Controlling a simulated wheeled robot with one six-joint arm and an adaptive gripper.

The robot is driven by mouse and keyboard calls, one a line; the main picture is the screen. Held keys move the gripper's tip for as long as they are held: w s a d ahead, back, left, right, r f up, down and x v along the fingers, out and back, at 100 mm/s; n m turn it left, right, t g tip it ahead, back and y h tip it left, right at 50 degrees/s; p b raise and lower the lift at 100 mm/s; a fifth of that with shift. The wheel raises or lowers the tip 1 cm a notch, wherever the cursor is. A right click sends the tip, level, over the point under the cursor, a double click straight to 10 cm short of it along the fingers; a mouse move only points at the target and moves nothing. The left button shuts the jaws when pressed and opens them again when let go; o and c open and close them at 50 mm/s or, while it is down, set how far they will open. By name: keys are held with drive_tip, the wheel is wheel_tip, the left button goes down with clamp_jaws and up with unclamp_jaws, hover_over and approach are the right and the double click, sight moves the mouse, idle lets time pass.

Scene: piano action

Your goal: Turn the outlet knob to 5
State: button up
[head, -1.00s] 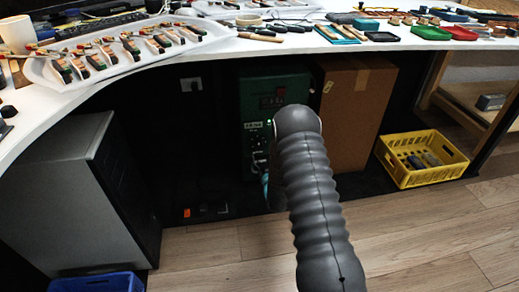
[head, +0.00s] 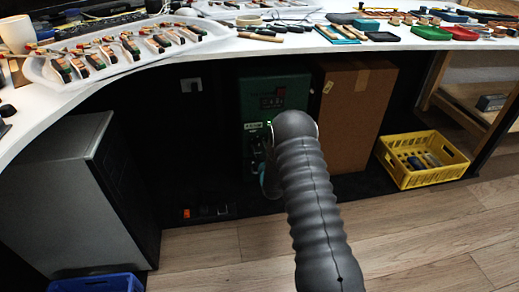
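A green unit (head: 288,92) with a dark display and a black lower panel stands under the white table, at the middle of the head view. A small green light shows on its panel. Part of the panel shows left of my arm, with small dark controls too small to read. I cannot make out the outlet knob or its setting. My grey ribbed arm reaches up from the bottom and covers the right part of the panel. My gripper is hidden behind the arm's far end, so its fingers do not show.
A cardboard box (head: 354,112) stands right of the unit. A yellow crate (head: 424,182) is on the floor at right, a grey cabinet (head: 62,190) at left. The white table (head: 225,44) holds trays and tools above. The wooden floor in front is clear.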

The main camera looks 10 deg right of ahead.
drive_tip(key=shift+c, duration=0.4)
drive_tip(key=shift+m, duration=0.3)
drive_tip(key=m, duration=0.3)
drive_tip(key=shift+m, duration=0.3)
drive_tip(key=m, duration=0.4)
drive_tip(key=shift+m, duration=0.4)
drive_tip(key=m, duration=0.4)
drive_tip(key=shift+m+h, duration=0.3)
drive_tip(key=shift+m+t, duration=0.3)
drive_tip(key=shift+m, duration=2)
drive_tip(key=shift+d, duration=0.1)
